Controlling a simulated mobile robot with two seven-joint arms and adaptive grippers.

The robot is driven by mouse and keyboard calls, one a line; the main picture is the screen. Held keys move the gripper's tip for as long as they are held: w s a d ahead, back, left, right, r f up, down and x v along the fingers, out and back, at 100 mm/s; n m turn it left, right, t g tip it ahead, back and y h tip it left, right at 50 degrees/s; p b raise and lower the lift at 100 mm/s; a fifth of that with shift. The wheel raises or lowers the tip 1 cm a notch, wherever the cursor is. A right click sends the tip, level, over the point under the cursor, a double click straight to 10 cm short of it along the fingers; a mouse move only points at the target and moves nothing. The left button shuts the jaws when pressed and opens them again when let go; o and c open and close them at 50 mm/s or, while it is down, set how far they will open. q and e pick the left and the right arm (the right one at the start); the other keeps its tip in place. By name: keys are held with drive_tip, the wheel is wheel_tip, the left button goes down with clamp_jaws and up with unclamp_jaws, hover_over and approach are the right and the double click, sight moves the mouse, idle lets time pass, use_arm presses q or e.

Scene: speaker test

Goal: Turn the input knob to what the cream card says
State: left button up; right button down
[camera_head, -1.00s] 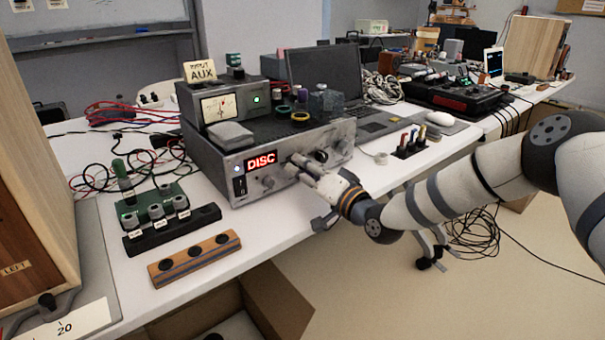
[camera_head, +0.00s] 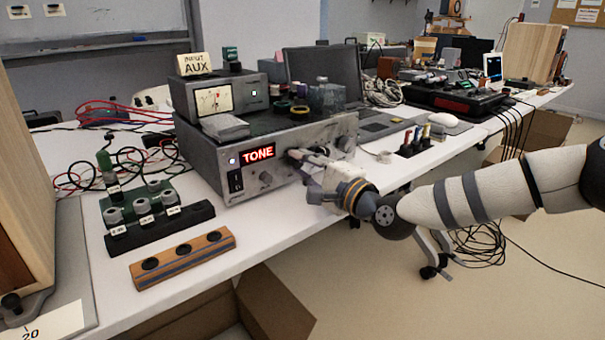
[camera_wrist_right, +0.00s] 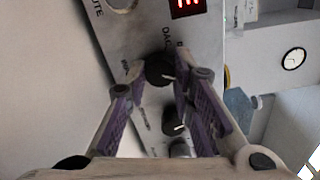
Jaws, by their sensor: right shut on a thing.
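The cream card (camera_head: 195,64) stands on top of the stacked equipment and reads "INPUT AUX". Below, the grey amplifier (camera_head: 210,165) has a red display (camera_head: 258,154) reading "TONE". My right gripper (camera_head: 297,158) is at the front panel, right of the display. In the right wrist view, its fingers (camera_wrist_right: 159,78) are shut on a dark knob (camera_wrist_right: 160,67), with "DAC" printed beside it. The gripper hides the knob in the head view. My left gripper is not in view.
Other knobs (camera_wrist_right: 172,121) sit close to the held one. A laptop (camera_head: 322,70) stands behind. The floor at right holds cables.

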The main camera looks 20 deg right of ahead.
drive_tip(key=m+b, duration=0.2)
drive_tip(key=m, duration=0.1)
drive_tip(key=m+b, duration=0.1)
drive_tip(key=b, duration=0.1)
drive_tip(key=shift+f+m, duration=0.25)
drive_tip(key=shift+m, duration=0.15)
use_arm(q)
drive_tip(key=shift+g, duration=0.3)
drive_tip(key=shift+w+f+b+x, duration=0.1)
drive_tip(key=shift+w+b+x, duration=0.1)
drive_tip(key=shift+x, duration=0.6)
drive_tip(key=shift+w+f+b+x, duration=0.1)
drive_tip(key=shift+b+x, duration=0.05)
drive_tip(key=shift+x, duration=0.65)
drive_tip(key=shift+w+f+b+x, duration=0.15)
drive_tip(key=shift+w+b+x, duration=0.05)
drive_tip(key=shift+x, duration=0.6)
use_arm(e)
drive_tip(key=shift+r+m, duration=0.15)
drive_tip(key=shift+m, duration=0.65)
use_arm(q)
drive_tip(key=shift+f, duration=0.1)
use_arm(e)
drive_tip(key=c, duration=1.4)
unclamp_jaws()
drive_tip(key=shift+r, duration=0.1)
drive_tip(key=v, duration=1.2)
